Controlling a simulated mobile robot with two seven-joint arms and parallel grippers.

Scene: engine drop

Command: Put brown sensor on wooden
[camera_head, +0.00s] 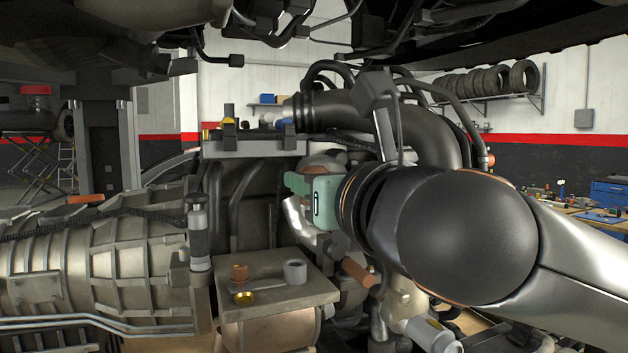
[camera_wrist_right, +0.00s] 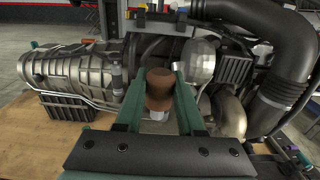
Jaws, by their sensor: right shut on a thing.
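In the right wrist view a brown sensor (camera_wrist_right: 158,86), a rounded cylinder with a wider rim, sits between the green fingers of my right gripper (camera_wrist_right: 160,84). A pale grey piece shows just below it. In the head view my right gripper (camera_head: 311,193) is beside the engine, above and right of a grey block; the held sensor is hidden there or cannot be made out. A wooden surface (camera_wrist_right: 50,122) lies below and left of the engine in the wrist view. My left gripper is not in view.
The engine and gearbox (camera_head: 100,255) fill the left and middle. Hoses and a large black pipe (camera_head: 350,110) crowd the space near my right arm.

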